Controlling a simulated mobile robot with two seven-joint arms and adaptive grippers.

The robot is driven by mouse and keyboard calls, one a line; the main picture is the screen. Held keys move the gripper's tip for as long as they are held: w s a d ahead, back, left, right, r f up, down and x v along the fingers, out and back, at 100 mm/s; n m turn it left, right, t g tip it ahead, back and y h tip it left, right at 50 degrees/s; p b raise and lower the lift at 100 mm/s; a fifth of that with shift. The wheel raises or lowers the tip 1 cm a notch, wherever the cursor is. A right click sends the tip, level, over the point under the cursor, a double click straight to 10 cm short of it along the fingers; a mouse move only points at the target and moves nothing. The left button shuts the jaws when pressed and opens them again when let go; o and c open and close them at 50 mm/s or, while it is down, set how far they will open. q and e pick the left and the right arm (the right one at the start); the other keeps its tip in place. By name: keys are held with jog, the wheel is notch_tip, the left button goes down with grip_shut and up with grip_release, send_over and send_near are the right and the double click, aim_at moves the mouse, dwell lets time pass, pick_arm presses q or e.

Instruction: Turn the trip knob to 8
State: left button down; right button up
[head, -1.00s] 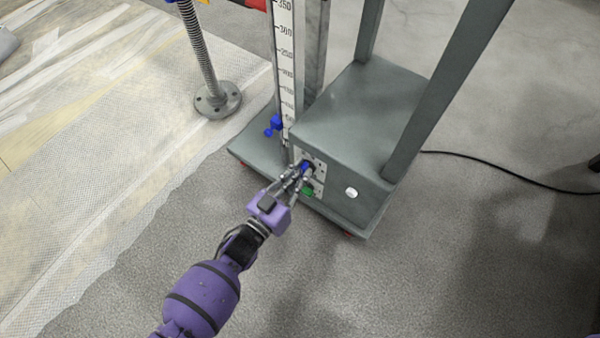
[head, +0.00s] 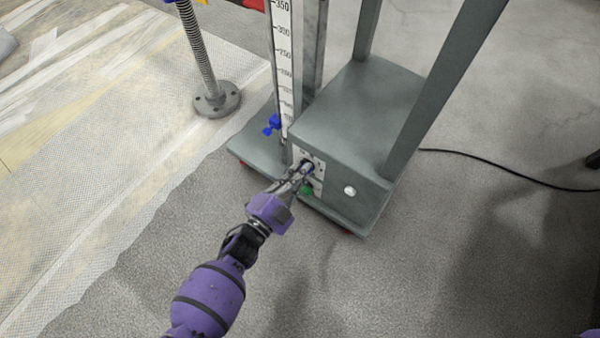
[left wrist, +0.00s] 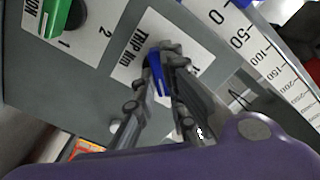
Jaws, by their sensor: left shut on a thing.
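The blue trip knob (left wrist: 155,72) sits on a white plate marked "TRIP Nm" (left wrist: 130,65) in the left wrist view. My left gripper (left wrist: 168,62) is shut on the knob, with its fingers on both sides of it. In the head view my left gripper (head: 304,170) reaches the front panel of the grey machine box (head: 345,115), and its fingers hide most of the knob. Most of the numbers on the knob's dial are hidden or cut off, so I cannot read its setting. My right gripper is not in view.
A green knob (left wrist: 58,14) with marks 1 and 2 is beside the trip knob. A ruler scale (left wrist: 255,50) and a blue clamp (head: 272,124) stand near the box. A threaded column (head: 200,60) stands at left. A black cable (head: 500,168) crosses the floor at right.

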pick_arm(q)
jog(key=shift+f+m, duration=0.1)
jog(key=shift+m, duration=0.4)
jog(key=c, duration=1.8)
grip_release()
jog(key=v, duration=1.2)
